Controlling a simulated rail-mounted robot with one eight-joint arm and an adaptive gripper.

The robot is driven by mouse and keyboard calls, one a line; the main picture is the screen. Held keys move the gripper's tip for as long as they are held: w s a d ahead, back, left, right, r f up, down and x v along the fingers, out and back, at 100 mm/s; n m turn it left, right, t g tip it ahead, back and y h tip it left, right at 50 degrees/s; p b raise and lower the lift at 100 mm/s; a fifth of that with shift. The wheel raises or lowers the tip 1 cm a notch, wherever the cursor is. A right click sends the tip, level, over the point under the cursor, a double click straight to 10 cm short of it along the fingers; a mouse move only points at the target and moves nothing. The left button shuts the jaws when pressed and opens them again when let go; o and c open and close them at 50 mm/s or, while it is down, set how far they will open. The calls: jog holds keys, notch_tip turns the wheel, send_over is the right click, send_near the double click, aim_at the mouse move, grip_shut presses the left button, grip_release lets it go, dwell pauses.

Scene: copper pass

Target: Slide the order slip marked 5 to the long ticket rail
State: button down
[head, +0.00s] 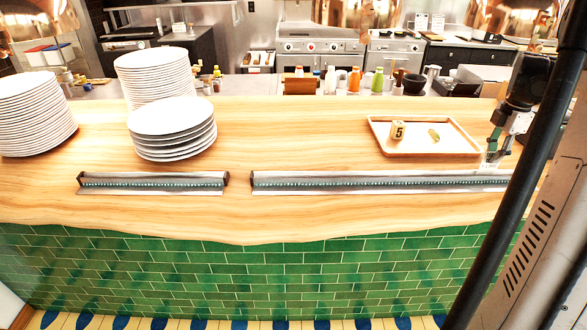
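The long ticket rail (380,182) is a grey metal strip along the counter's front, running right until my arm's dark tube covers its end. The only 5 I can read is on a small tan block-like piece (397,131), standing in a wooden tray (455,150). I cannot make out a paper slip marked 5. My gripper (492,155) points down at the tray's right edge, just behind the rail's right part. A small pale patch (489,166) shows under its fingertips; I cannot tell whether it is a slip. Whether the fingers are open or shut is too small to see.
A shorter ticket rail (152,183) lies to the left, with a gap between the two. Stacks of white plates (172,118) stand at the left and centre-left. The counter (290,135) between plates and tray is clear.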

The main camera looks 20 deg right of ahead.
jog(key=shift+d, duration=0.15)
jog(key=shift+s+d, duration=0.3)
jog(key=shift+d, duration=0.65)
jog(key=shift+s+d, duration=0.3)
jog(key=shift+d, duration=0.6)
jog(key=shift+s+d, duration=0.3)
jog(key=shift+d, duration=0.65)
jog(key=c, duration=1.3)
grip_release()
notch_tip(320, 180, up, 9)
jog(key=p, duration=0.4)
jog(key=shift+p, duration=0.4)
